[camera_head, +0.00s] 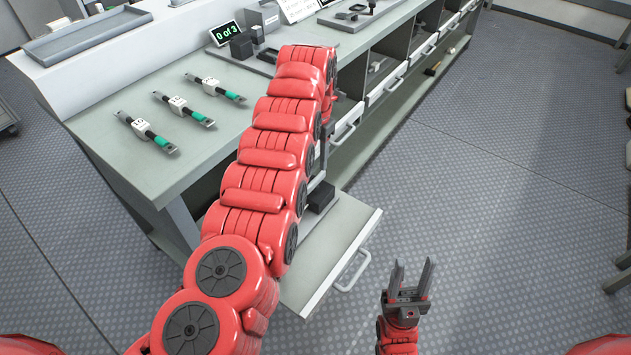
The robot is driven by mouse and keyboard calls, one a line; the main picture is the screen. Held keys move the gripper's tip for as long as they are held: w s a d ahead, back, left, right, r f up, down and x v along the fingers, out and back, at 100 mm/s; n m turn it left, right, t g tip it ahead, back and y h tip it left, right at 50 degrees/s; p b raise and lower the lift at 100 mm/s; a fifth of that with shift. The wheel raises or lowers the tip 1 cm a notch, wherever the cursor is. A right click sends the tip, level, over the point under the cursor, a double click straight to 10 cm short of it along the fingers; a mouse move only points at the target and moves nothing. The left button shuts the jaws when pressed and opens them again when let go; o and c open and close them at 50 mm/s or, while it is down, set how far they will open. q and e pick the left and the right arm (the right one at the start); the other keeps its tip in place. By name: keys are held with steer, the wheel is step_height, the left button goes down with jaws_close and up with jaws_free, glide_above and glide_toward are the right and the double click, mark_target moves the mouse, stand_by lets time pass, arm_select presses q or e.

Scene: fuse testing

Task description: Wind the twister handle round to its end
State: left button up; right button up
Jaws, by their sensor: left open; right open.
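I cannot make out the twister handle for certain. My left arm runs up the middle of the view and bends down at its far end, covering much of the bench and the open drawer. My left gripper (323,158) is mostly hidden beside this arm, with only dark and grey parts showing above the drawer; what lies between its fingers is hidden. A black block (321,197) shows at the drawer, partly behind the arm. My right gripper (412,272) is open and empty over the floor, fingers pointing up in the picture, apart from the bench.
Three fuse-like rods with green ends and white tags lie on the bench (110,150); one rod (147,132) is nearest. A display (226,33) reads "0 of 3". An open drawer (345,235) juts out. A black tool (352,12) lies farther back.

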mark_target(315, 179)
arm_select(q)
step_height(315, 179, down, 8)
steer(key=shift+r, duration=0.25)
jaws_close()
stand_by(0.3)
